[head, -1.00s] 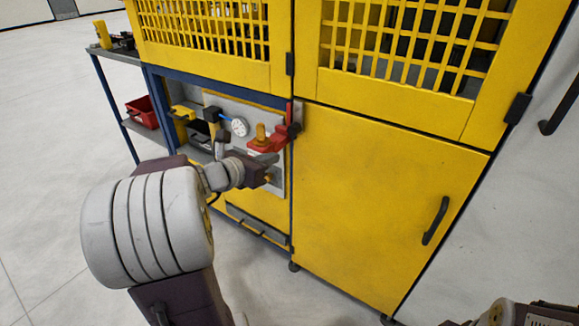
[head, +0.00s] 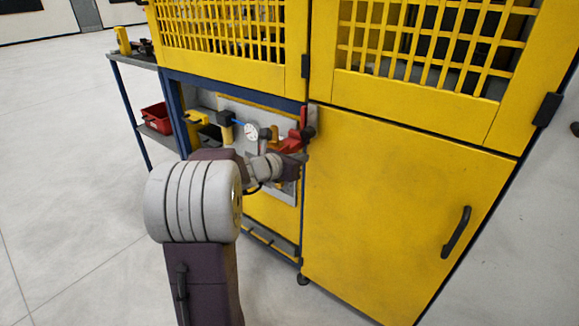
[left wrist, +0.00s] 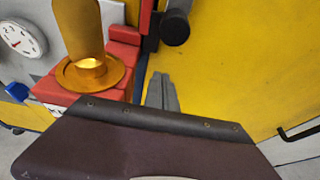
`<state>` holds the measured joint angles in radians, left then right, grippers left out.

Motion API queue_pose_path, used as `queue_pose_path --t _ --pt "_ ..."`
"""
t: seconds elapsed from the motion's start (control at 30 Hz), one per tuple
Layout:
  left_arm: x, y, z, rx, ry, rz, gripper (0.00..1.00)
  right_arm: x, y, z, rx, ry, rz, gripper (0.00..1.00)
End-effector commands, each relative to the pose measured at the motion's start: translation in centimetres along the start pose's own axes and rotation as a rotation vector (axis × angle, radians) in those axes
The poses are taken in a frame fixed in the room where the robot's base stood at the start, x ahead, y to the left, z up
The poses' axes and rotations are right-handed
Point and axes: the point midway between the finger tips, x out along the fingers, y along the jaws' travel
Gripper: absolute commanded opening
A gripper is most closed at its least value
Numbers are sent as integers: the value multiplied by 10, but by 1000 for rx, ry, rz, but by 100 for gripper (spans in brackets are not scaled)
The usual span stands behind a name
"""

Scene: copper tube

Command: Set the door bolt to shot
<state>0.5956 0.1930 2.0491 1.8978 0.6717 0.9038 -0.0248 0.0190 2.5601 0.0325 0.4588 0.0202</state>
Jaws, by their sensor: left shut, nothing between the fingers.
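A dark round-ended knob (head: 309,131), which looks like the door bolt's, sits at the left edge of the yellow door (head: 390,200), beside an upright red bar. The knob also shows in the left wrist view (left wrist: 176,27). My left gripper (left wrist: 162,92) is shut and empty, its grey fingertips below the knob and apart from it in that picture, in front of the door's edge. In the head view my left wrist hides part of the panel, and the fingers are hard to make out. Whether the bolt is drawn or shot I cannot tell. My right gripper is not in view.
A brass flanged cylinder (left wrist: 90,72) stands on a red block (left wrist: 122,58) close left of my left fingers. A pressure gauge (left wrist: 22,38) is further left. The door has a black handle (head: 456,232). A shelf rack with a red bin (head: 156,117) stands at left.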

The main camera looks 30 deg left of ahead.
Motion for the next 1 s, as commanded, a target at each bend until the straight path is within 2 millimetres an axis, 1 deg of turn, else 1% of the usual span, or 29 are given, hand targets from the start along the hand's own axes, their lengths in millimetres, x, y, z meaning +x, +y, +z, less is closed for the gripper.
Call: queue_pose_path --t 0.03,0.1,0.2,0.33,0.67,0.77,0.9,1.0 --pt "-5 0 14 2 -3 0 0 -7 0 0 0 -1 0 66" --pt "-9 1 24 3 -3 2 0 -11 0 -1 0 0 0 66" --pt "-13 0 33 1 -2 1 0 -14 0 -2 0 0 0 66" --pt "-15 0 38 0 -1 1 0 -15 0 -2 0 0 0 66" --pt "-15 0 39 0 0 1 0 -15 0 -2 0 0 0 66" --pt "-18 0 48 0 -1 1 0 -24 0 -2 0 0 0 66" --pt "-28 0 74 1 -3 1 0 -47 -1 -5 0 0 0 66" --pt "-33 0 89 0 -2 1 0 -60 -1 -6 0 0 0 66"
